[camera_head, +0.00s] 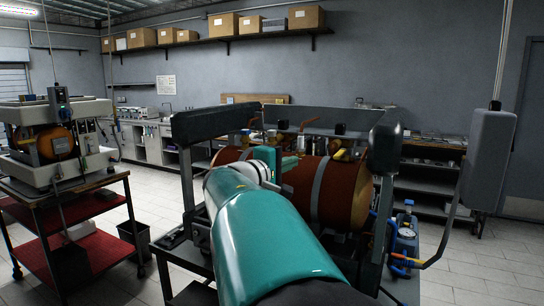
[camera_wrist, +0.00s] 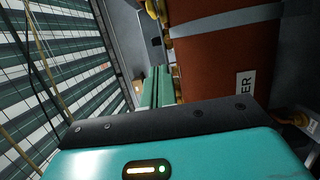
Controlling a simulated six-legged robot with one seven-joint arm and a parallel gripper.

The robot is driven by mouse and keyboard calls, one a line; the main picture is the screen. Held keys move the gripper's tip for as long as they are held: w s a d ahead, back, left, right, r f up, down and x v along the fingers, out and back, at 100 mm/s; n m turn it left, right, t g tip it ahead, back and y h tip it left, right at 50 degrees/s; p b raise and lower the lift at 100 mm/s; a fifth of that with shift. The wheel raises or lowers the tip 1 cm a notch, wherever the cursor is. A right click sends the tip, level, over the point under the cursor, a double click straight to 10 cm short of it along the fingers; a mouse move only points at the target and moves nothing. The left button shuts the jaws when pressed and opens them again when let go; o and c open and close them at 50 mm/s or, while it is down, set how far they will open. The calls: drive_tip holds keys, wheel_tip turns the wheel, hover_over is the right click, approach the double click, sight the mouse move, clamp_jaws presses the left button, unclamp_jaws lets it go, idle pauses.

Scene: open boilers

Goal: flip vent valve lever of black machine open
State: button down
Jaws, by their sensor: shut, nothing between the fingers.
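The black machine (camera_head: 217,123) stands in the middle of the head view, a dark frame around a copper-coloured boiler (camera_head: 340,192) with grey bands. The boiler fills the upper right of the wrist view (camera_wrist: 215,55). My teal arm reaches over its near side. My gripper (camera_wrist: 158,72) is shut and empty beside the boiler; in the head view it is partly hidden by my arm. Small brass fittings (camera_wrist: 153,10) show along the boiler's edge. I cannot tell which part is the vent valve lever.
A similar white machine (camera_head: 40,172) stands on a red-shelved cart at left. A grey box (camera_head: 487,160) hangs at right, above a blue gauge (camera_head: 405,234) and hoses beside the machine. Workbenches line the back wall.

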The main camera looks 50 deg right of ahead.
sight(340, 155)
idle(0.3)
drive_tip(key=d, duration=0.6)
drive_tip(key=s+d, duration=0.1)
drive_tip(key=d, duration=0.2)
drive_tip(key=shift+d, duration=0.25)
drive_tip(key=s, duration=0.3)
drive_tip(key=shift+s+d+r, duration=0.15)
drive_tip(key=shift+d, duration=0.2)
drive_tip(key=shift+s+d, duration=0.1)
drive_tip(key=shift+d, duration=0.1)
drive_tip(key=shift+s, duration=0.2)
drive_tip(key=shift+w, duration=0.1)
drive_tip(key=shift+a+t, duration=0.1)
drive_tip(key=shift+t, duration=0.2)
